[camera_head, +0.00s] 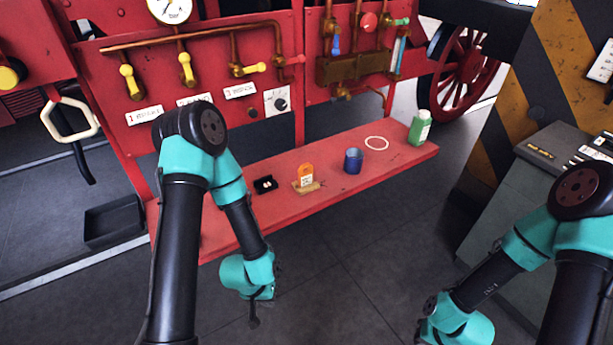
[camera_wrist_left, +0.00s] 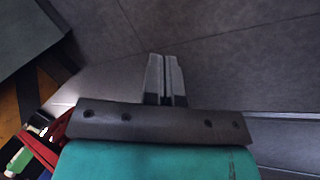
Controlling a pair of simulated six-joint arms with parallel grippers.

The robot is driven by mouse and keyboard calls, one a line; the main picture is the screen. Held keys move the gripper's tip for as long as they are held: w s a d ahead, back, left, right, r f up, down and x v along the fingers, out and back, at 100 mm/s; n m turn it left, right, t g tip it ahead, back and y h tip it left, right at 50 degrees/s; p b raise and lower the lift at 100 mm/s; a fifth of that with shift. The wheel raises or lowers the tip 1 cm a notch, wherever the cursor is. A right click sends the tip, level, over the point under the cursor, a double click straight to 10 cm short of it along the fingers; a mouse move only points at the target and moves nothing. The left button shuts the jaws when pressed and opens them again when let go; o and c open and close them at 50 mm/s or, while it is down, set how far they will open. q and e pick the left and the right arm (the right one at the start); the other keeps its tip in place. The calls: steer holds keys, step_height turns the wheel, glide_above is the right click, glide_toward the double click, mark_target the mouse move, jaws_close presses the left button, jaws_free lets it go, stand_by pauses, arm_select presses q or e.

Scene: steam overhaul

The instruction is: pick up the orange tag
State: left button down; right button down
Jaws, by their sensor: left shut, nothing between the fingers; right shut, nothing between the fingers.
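The orange tag (camera_head: 306,171) stands upright on a small tan base (camera_head: 309,188) on the red shelf, with a white label on its front. My left gripper (camera_head: 254,322) hangs low over the dark floor, in front of the shelf and well away from the tag. Its fingers (camera_wrist_left: 166,75) are shut and empty in the left wrist view, where the tag does not show. My right gripper (camera_head: 418,338) is only partly visible at the bottom edge of the head view, shut, far from the tag.
On the red shelf (camera_head: 225,227) are a small black box (camera_head: 265,185), a blue cup (camera_head: 353,161), a pale ring (camera_head: 377,143) and a green bottle (camera_head: 419,128). Pipes with yellow levers (camera_head: 186,70) line the panel behind. A grey cabinet (camera_head: 500,210) stands at right.

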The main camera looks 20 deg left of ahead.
stand_by(0.4)
arm_select(q)
steer(key=c, duration=1)
jaws_free()
steer(key=shift+c, duration=0.2)
